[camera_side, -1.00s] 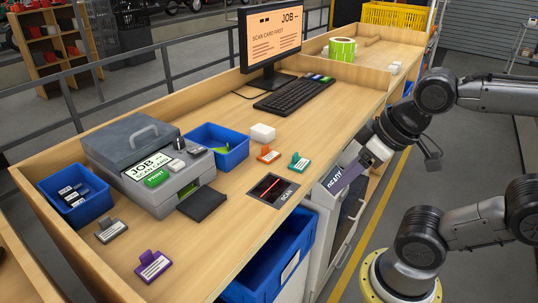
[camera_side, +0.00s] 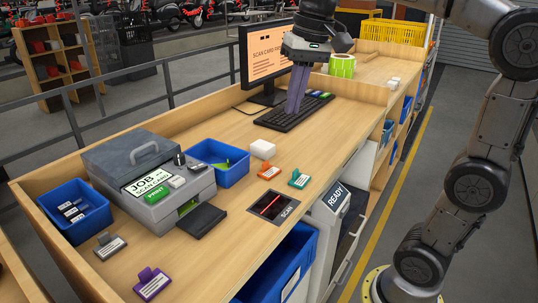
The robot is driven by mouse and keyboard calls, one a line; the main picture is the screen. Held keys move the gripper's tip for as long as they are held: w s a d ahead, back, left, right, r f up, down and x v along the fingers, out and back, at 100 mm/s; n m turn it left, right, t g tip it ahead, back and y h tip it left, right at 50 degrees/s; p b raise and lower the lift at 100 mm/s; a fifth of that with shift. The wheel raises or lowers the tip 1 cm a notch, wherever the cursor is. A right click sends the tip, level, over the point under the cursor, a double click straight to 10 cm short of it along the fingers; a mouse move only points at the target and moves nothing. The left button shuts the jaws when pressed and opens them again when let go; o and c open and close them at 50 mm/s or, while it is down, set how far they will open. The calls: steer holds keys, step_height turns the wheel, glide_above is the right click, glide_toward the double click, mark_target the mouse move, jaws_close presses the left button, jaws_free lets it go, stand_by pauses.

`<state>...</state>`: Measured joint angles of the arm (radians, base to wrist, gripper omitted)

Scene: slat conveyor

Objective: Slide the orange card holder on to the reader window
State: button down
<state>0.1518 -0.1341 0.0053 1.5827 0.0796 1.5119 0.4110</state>
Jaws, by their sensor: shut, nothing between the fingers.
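The orange card holder (camera_side: 269,171) lies on the bench top, with its raised tab up, between the white block and the teal card holder (camera_side: 299,179). The reader window (camera_side: 270,206) is a dark panel with a red line, marked SCAN, set in the bench near its front edge. Nothing lies on it. The orange holder is behind the window and apart from it. My gripper (camera_side: 294,110) is shut and empty, pointing down over the keyboard, behind and to the right of the orange holder. I cannot tell whether its fingertips touch the keys.
The keyboard (camera_side: 292,113) and monitor (camera_side: 266,60) stand at the back. A white block (camera_side: 262,149), a blue bin (camera_side: 219,162) and a label printer (camera_side: 150,175) are left of the orange holder. Purple (camera_side: 152,283) and grey (camera_side: 109,246) holders lie front left. Bench around the window is mostly clear.

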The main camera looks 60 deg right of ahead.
steer(key=w+d+f+m+g+y, duration=0.1)
steer(key=w+d+f+m+g, duration=0.1)
steer(key=w+d+f, duration=0.5)
steer(key=w+d+f+m+g, duration=0.1)
steer(key=w+d+f+m, duration=0.15)
steer(key=w+d, duration=0.5)
steer(key=shift+g+y, duration=0.3)
steer(key=shift+g, duration=0.1)
steer(key=x, duration=0.5)
steer(key=w+d+x, duration=0.1)
steer(key=x, duration=0.3)
steer(key=w+x, duration=0.1)
steer(key=x, duration=0.4)
steer(key=shift+w+d+f, duration=0.2)
steer(key=shift+d+f, duration=0.15)
steer(key=shift+f, duration=0.3)
steer(key=s+a, duration=0.2)
steer(key=a, duration=0.1)
steer(key=s+a, duration=0.3)
steer(key=a, duration=0.1)
steer(key=s+a, duration=0.3)
steer(key=a, duration=0.1)
steer(key=shift+s+a, duration=0.1)
